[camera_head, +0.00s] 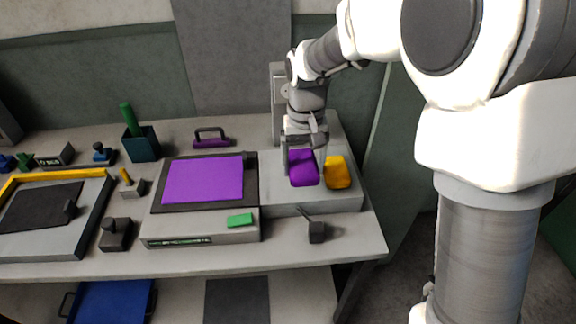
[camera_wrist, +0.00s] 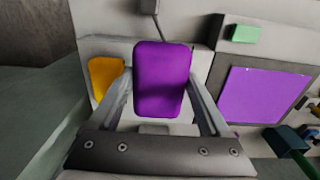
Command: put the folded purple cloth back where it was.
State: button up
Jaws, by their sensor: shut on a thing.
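The folded purple cloth (camera_head: 303,171) is between the fingers of my gripper (camera_head: 304,155), which is shut on it. It is over the right part of the grey bench unit (camera_head: 280,206), just left of a yellow folded cloth (camera_head: 338,173). In the wrist view the purple cloth (camera_wrist: 162,78) sits upright in the picture between both fingers, with the yellow cloth (camera_wrist: 103,75) beside it. I cannot tell whether the purple cloth touches the unit's surface.
A flat purple sheet (camera_head: 203,180) lies on the dark plate left of my gripper, with a green block (camera_head: 240,220) before it. A dark lever (camera_head: 316,231) stands at the unit's front. A purple-based handle (camera_head: 211,142) and a green-handled holder (camera_head: 141,147) stand behind.

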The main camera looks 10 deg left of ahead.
send_over(286, 182)
notch_tip(286, 182, down, 4)
jog(key=shift+r, duration=0.1)
jog(key=shift+f, duration=1.95)
jog(key=shift+f, duration=0.2)
jog(key=o, duration=1)
jog(key=shift+r, duration=0.1)
